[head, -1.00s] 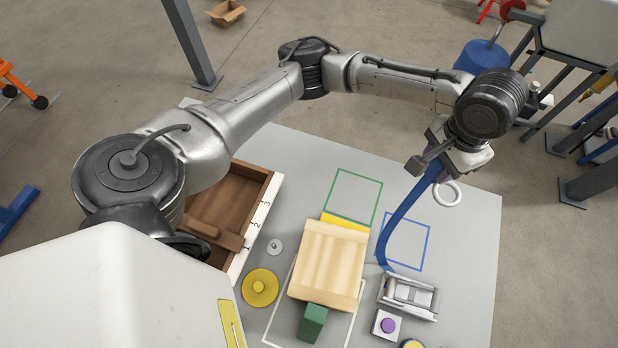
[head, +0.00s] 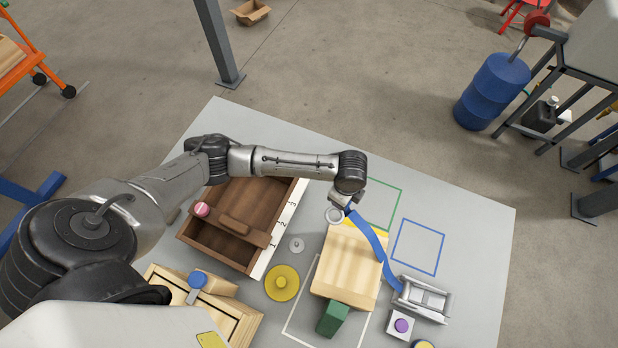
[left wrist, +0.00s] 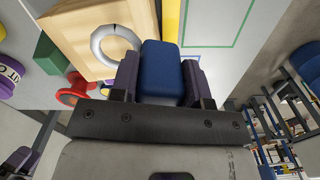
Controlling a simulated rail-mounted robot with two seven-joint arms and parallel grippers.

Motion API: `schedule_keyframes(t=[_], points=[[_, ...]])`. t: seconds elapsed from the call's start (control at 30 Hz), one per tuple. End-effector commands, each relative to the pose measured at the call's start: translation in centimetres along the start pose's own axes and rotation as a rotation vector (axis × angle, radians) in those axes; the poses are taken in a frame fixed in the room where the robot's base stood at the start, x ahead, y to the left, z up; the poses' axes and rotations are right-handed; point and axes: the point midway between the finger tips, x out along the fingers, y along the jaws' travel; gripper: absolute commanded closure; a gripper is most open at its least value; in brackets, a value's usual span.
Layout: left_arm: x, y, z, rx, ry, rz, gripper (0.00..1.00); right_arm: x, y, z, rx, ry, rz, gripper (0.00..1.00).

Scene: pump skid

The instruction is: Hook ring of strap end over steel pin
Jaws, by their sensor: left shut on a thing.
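My left gripper (head: 345,202) is shut on the end of a blue strap (head: 370,236). In the left wrist view the strap's blue end (left wrist: 163,72) sits between the two fingers. A grey ring (head: 335,215) sticks out beyond that end; in the left wrist view the ring (left wrist: 98,46) shows against a pale wooden block. The strap hangs from my gripper to a grey metal buckle (head: 422,297) on the table. A small grey disc (head: 297,245) with a raised centre lies left of the block; I cannot tell whether it bears the steel pin. My right gripper is not in view.
The pale wooden block (head: 350,270) with a green piece (head: 332,318) stands below my gripper. A brown wooden tray (head: 228,190), a yellow disc (head: 282,283) and a purple button (head: 402,326) stand around it. The blue outlined square (head: 441,232) is empty.

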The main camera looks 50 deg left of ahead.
Motion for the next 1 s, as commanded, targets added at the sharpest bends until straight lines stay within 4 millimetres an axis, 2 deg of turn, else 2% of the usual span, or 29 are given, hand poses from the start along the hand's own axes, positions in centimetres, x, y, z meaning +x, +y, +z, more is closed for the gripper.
schedule_keyframes(t=[0.03,0.2,0.4,0.63,1.0], points=[[1.5,1.3,0.4,0.093,-0.001,0.01,0.84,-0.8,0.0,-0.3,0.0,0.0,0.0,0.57],[6.3,4.7,1.7,0.428,0.001,0.007,0.84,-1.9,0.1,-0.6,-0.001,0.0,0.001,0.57],[10.0,8.2,3.1,0.723,0.0,0.003,0.84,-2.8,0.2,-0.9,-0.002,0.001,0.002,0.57],[11.9,10.3,3.8,0.894,0.001,-0.001,0.84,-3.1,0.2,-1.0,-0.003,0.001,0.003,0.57],[13.1,10.6,4.0,0.925,0.001,-0.002,0.84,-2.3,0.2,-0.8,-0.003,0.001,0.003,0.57]])
